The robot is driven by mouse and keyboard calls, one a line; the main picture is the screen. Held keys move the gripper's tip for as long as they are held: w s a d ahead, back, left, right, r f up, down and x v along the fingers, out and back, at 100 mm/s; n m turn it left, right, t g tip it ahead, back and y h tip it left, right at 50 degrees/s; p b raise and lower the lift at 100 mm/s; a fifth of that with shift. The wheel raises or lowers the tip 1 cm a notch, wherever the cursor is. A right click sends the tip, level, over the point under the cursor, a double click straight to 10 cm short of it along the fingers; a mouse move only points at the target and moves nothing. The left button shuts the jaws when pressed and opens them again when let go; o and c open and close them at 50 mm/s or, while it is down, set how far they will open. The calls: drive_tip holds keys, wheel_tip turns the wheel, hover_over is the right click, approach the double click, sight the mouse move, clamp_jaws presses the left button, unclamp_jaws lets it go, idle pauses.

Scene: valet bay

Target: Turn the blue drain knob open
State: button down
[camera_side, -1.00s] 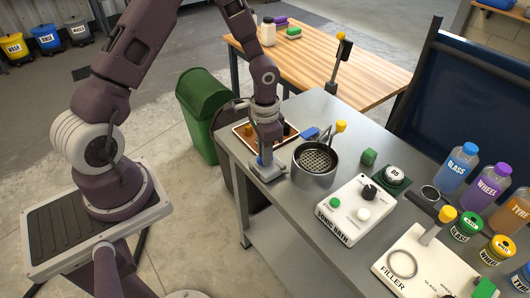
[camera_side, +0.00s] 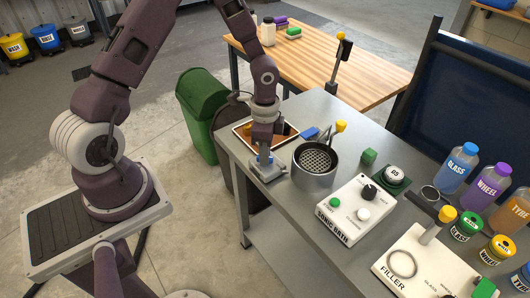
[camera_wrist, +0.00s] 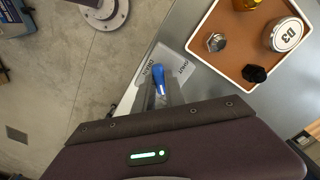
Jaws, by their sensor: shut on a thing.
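The blue drain knob (camera_side: 263,161) stands on a small light plate (camera_side: 273,173) at the near left corner of the metal bench. My gripper (camera_side: 263,152) comes down from above and is shut on the knob. In the wrist view, my gripper's housing hides the lower part of the knob and plate.
A brown tray (camera_wrist: 217,72) with several small parts sits just beside the plate. A round metal sonic bath basin (camera_side: 315,182) stands close to the right. A blue item (camera_side: 309,133) lies behind. A green bin (camera_side: 203,115) stands on the floor beyond the bench edge.

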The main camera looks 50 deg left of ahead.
idle(0.3)
drive_tip(key=c, duration=1.4)
unclamp_jaws()
drive_tip(key=shift+r, duration=0.15)
wheel_tip(320, 180, up, 7)
drive_tip(key=shift+f, duration=0.1)
